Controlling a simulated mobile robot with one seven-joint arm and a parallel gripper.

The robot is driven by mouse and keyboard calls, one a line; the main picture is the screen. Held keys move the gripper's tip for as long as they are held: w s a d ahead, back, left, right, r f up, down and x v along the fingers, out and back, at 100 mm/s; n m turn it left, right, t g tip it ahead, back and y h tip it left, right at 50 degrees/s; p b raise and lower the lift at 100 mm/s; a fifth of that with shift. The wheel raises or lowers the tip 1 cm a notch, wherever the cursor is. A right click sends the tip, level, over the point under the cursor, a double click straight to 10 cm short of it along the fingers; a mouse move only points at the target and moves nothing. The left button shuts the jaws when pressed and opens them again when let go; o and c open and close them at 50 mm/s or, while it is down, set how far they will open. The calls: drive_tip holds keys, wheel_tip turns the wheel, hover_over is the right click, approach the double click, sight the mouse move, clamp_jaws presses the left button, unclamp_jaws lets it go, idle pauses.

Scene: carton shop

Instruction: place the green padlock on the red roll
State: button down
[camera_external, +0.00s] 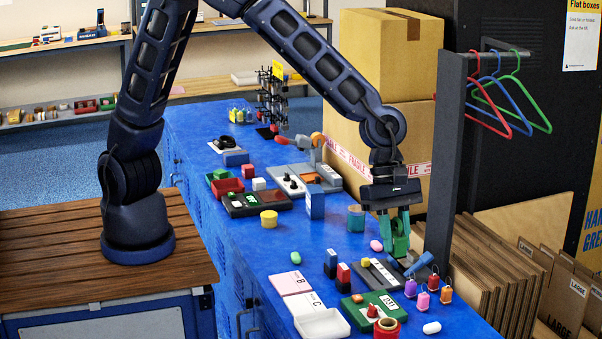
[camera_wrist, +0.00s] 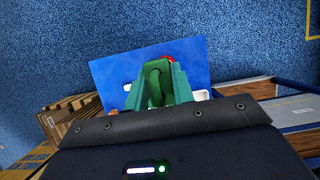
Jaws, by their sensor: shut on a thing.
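My gripper (camera_external: 396,248) has green fingers and hangs above the blue counter, right of its middle. It is shut on the green padlock (camera_wrist: 156,84), which shows between the fingers in the wrist view. In the outside view the padlock is hard to tell from the fingers. The red roll (camera_external: 386,328) stands on the counter's near part, at the bottom of the outside view, well apart from the gripper. In the wrist view a bit of red (camera_wrist: 169,59), probably the roll, shows behind the padlock, which hides most of it.
Purple, pink, red and orange padlocks (camera_external: 446,295) stand near a blue-and-grey piece right of the roll. A green board (camera_external: 362,303) and a white tray (camera_external: 322,324) lie left of it; a white capsule (camera_external: 432,328) lies right. A post with hangers (camera_external: 447,160) rises beside the arm.

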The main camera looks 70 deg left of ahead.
wheel_tip(320, 180, down, 17)
drive_tip(key=shift+r, duration=0.2)
idle(0.3)
drive_tip(key=shift+f, duration=0.15)
drive_tip(key=c, duration=1.2)
unclamp_jaws()
